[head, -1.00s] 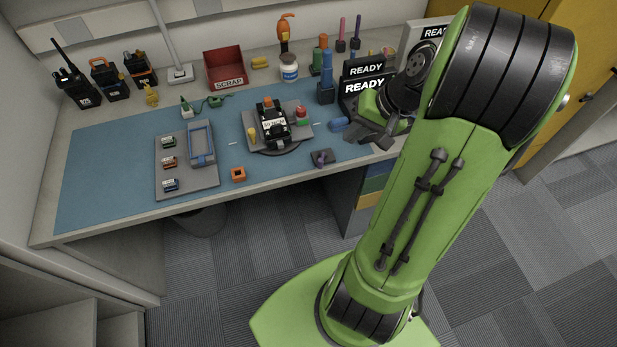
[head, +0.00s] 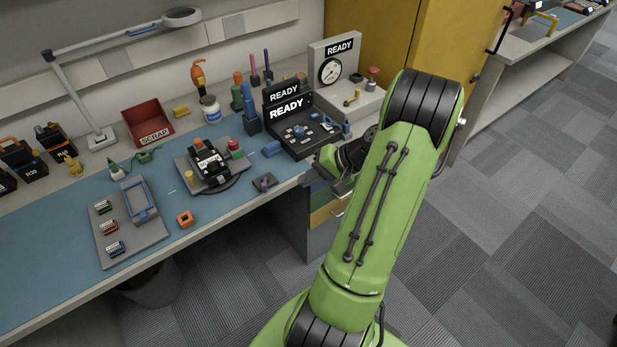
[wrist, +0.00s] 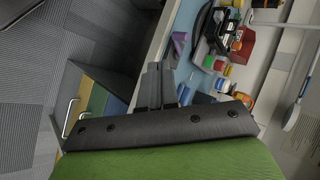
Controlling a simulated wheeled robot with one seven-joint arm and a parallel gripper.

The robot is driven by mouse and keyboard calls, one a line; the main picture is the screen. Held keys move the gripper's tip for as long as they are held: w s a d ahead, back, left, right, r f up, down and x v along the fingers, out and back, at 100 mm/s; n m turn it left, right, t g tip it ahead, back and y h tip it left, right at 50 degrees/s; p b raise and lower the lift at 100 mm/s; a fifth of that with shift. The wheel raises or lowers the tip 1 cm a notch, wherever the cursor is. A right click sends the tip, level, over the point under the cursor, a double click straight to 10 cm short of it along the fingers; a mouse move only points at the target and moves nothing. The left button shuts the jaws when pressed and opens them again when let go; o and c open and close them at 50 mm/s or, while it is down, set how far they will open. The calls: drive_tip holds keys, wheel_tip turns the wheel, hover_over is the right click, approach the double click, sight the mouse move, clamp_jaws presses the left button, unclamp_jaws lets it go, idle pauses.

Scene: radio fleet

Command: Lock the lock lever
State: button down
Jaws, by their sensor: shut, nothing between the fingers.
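A small purple lever-like piece (head: 264,182) sits on a dark plate at the front edge of the bench; I cannot tell for sure that it is the lock lever. It also shows in the wrist view (wrist: 179,46), beyond my fingertips. Behind it, a grey fixture (head: 232,170) carries a black radio (head: 211,163), a red button (head: 235,147) and a yellow peg (head: 189,178). My gripper (head: 328,178) is at the bench's front edge, right of the purple piece and apart from it. In the wrist view its fingers (wrist: 158,72) are together and empty.
A black READY box (head: 298,130) stands behind my gripper, with a grey READY tester (head: 345,75) further right. An orange square part (head: 185,220) and a grey parts tray (head: 125,245) lie left. Coloured drawers (head: 325,205) are under the bench edge. Floor to the right is clear.

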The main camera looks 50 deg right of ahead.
drive_tip(key=w+a+f, duration=0.1)
drive_tip(key=w, duration=0.1)
drive_tip(key=w+a+f+b, duration=0.1)
drive_tip(key=w, duration=0.1)
drive_tip(key=w+a+f, duration=0.1)
drive_tip(key=w+a, duration=0.1)
drive_tip(key=w, duration=0.1)
drive_tip(key=shift+f, duration=0.4)
